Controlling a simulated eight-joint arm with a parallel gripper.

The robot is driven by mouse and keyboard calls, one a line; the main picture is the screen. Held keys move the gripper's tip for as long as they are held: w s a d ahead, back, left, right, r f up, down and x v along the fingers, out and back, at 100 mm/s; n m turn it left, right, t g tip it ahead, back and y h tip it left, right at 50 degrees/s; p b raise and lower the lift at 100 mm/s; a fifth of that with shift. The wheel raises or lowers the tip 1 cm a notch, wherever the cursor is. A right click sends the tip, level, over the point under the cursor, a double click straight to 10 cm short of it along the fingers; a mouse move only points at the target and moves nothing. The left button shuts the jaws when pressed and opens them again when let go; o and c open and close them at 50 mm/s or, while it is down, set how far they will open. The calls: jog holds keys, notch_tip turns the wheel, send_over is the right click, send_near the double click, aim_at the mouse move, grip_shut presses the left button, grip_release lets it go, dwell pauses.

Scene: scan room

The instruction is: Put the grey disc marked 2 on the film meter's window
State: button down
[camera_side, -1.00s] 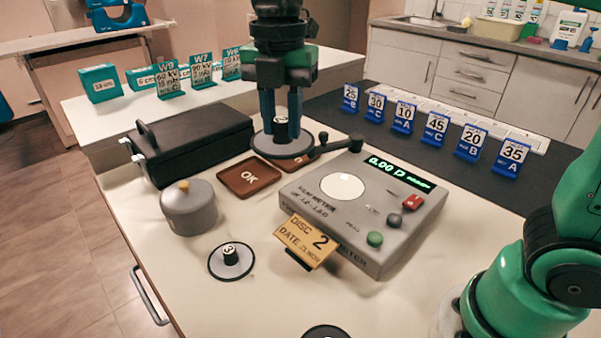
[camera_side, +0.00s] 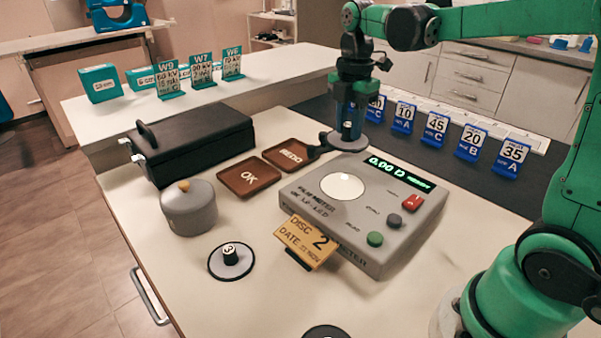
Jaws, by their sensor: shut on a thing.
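My gripper (camera_side: 348,128) is shut on the knob of a grey disc (camera_side: 341,142) and holds it at the back of the film meter (camera_side: 410,232), behind its display. The mark on the knob is too small to read for certain. The round white window (camera_side: 342,187) on the meter's top is bare, and the disc is behind it in the picture. The meter's display reads 0.00 D. A yellow card (camera_side: 306,242) at the meter's front reads "DISC 2".
A disc marked 3 (camera_side: 231,261) lies at the front left, and another disc (camera_side: 326,331) is cut off at the bottom edge. OK (camera_side: 249,178) and REDO (camera_side: 289,156) trays, a grey pot (camera_side: 188,207) and a black case (camera_side: 190,145) stand left of the meter. Blue number signs (camera_side: 436,129) stand behind.

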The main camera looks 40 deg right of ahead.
aim_at(342, 186)
notch_tip(342, 186, down, 10)
jog(key=shift+r, duration=0.1)
dwell(0.4)
jog(key=c, duration=0.6)
grip_release()
jog(key=shift+c, duration=0.2)
